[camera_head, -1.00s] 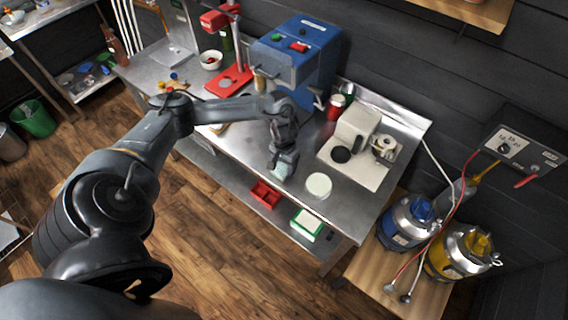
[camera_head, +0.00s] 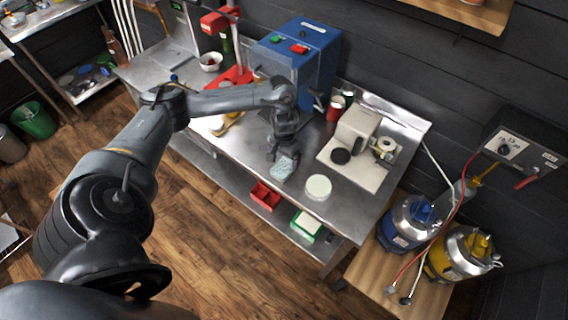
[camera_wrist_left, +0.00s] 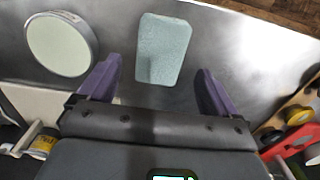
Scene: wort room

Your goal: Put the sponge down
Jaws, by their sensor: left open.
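The sponge (camera_head: 282,169), a pale blue-green block, lies flat on the steel worktop near its front edge. It also shows in the left wrist view (camera_wrist_left: 163,49), just beyond the fingertips and between their lines. My left gripper (camera_head: 284,154) is just behind the sponge in the head view. In the left wrist view my left gripper (camera_wrist_left: 155,82) has its two purple fingers spread wide, with nothing between them. My right gripper is not in view.
A round pale-topped tin (camera_head: 318,187) stands right of the sponge. A white machine (camera_head: 357,128) on a mat is farther right. A blue machine (camera_head: 297,62) stands behind my gripper. A red bin (camera_head: 265,196) sits on the shelf below.

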